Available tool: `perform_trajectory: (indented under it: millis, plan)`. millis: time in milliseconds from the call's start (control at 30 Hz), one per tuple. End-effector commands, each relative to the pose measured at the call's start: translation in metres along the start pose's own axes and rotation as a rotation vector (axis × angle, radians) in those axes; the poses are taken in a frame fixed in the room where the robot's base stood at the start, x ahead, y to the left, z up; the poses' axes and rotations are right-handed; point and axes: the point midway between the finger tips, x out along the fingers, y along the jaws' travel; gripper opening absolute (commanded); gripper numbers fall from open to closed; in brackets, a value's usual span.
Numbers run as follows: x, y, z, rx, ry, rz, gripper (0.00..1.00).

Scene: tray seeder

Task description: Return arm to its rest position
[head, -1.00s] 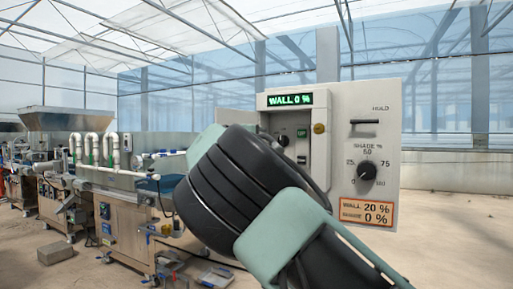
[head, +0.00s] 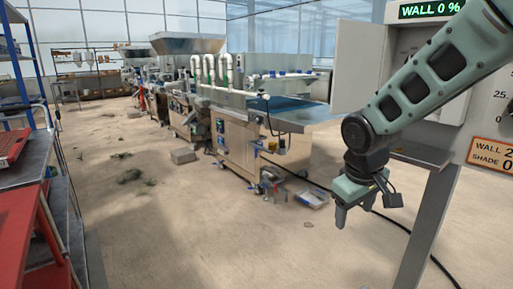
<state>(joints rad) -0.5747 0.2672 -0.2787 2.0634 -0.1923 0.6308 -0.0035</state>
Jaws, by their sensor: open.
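My gripper (head: 357,210) hangs at the end of my arm on the right of the head view, fingers pointing down. It is open, with nothing between its fingers, above the floor and in front of the control box's stand. The control box (head: 404,44) is partly behind my arm at the upper right. Its green display reads "WALL 0 %". Its orange label is cut off by the picture edge, and my arm hides most of its controls.
A steel seeder line (head: 248,128) with white pipes and a hopper (head: 187,44) runs along the middle. A red bench (head: 22,232) and blue rack stand at the left. A grey block (head: 183,156) and a black cable (head: 392,226) lie on the floor. Open floor lies between.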

Motion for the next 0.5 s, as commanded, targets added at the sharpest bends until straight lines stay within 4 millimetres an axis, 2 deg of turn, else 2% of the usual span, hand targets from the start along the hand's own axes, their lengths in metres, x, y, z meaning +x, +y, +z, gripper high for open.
perform_trajectory:
  millis: [33, 100, 200, 300, 500]
  plan:
    - [-0.009, -0.030, 0.020, -0.016, -0.007, -0.064, 0.65]
    - [-0.020, -0.068, 0.047, -0.042, -0.021, -0.134, 0.65]
    - [-0.033, -0.108, 0.084, -0.081, -0.043, -0.201, 0.65]
    - [-0.043, -0.137, 0.119, -0.119, -0.063, -0.241, 0.65]
    - [-0.055, -0.172, 0.186, -0.186, -0.104, -0.272, 0.65]
